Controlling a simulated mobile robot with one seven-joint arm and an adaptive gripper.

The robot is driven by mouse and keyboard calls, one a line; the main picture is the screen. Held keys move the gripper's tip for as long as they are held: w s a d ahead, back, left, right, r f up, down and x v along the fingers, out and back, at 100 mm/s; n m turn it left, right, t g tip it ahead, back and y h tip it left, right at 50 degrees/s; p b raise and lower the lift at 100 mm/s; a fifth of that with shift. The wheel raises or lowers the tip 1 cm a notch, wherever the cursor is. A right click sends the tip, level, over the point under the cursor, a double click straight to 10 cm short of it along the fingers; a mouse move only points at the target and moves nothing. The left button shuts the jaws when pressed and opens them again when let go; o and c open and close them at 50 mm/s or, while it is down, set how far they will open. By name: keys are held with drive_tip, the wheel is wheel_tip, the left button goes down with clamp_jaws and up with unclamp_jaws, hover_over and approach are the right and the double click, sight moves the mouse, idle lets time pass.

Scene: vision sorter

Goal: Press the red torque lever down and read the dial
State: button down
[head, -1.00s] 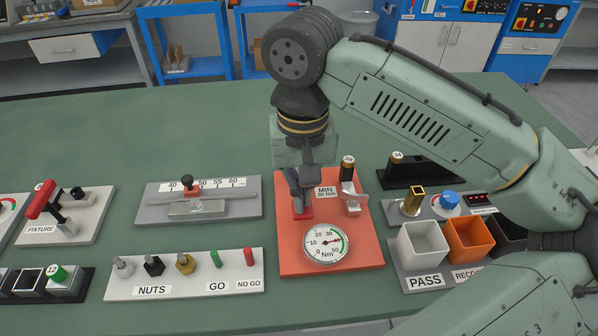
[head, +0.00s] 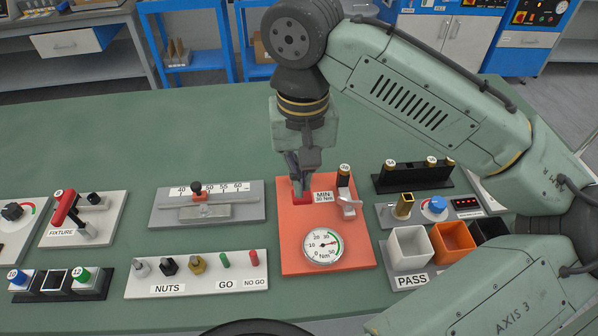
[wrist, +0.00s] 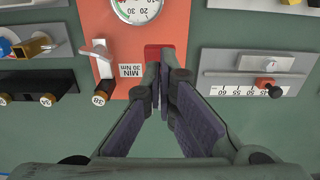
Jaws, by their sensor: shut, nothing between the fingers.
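The orange plate (head: 290,256) carries the red lever (head: 300,197), a round white dial (head: 323,246) marked in Nm and a label reading MIN 30 Nm (head: 323,196). My gripper (head: 302,188) points down with its fingers shut and empty, their tips at the red lever; I cannot tell whether they touch it. In the wrist view, the red lever (wrist: 152,51) shows just beyond the closed fingertips (wrist: 162,68), which partly hide it. The dial is cut off at the top there. In the head view its needle appears to point right, near the green band; the exact reading is too small.
A grey slider scale (head: 160,214) and a white nuts board (head: 135,289) lie to the left. A PASS bin (head: 390,245) stands to the right. Green bench behind is clear.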

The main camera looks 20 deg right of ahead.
drive_tip(key=shift+r+p, duration=2)
drive_tip(key=shift+r, duration=0.4)
drive_tip(key=shift+f, duration=0.1)
